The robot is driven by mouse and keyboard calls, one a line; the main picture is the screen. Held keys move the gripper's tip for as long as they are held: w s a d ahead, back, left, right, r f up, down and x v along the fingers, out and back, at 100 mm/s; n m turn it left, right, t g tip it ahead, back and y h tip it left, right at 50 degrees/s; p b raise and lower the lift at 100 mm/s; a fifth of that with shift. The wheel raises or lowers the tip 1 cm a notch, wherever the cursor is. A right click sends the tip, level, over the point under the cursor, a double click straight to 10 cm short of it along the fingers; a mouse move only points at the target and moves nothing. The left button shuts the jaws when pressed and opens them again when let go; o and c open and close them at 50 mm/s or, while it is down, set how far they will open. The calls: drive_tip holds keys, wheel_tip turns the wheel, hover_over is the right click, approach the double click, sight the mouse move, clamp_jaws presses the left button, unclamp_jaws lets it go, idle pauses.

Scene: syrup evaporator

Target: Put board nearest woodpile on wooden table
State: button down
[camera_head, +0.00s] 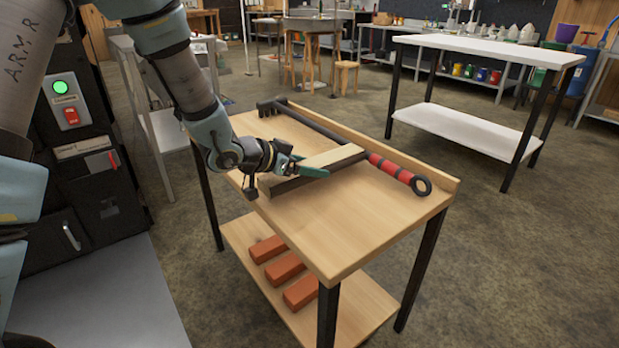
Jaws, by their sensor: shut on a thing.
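The wooden table (330,240) has a light wood top with a raised back edge and dark legs. A pale board (335,157) with a dark side lies lengthwise over the middle of the tabletop. My gripper (298,174) reaches in from the left and is shut on the board near its left end. I cannot tell whether the board touches the tabletop or hangs just above it. The gripper hides part of the board's left end. I see no woodpile that I can make out.
A long tool with a dark rake-like head and red-banded handle (392,170) lies along the table's back, close behind the board. Orange bricks (284,266) sit on the lower shelf. The front tabletop is clear. A white-topped table (490,49) stands at right, a black cabinet (88,165) at left.

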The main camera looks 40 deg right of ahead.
sight(269, 180)
drive_tip(key=shift+f, duration=1.2)
drive_tip(key=shift+f+b, duration=0.15)
drive_tip(key=shift+b, duration=0.15)
unclamp_jaws()
drive_tip(key=shift+r, duration=0.2)
drive_tip(key=p+v, duration=0.2)
drive_tip(key=v, duration=1)
drive_tip(key=shift+f, duration=0.1)
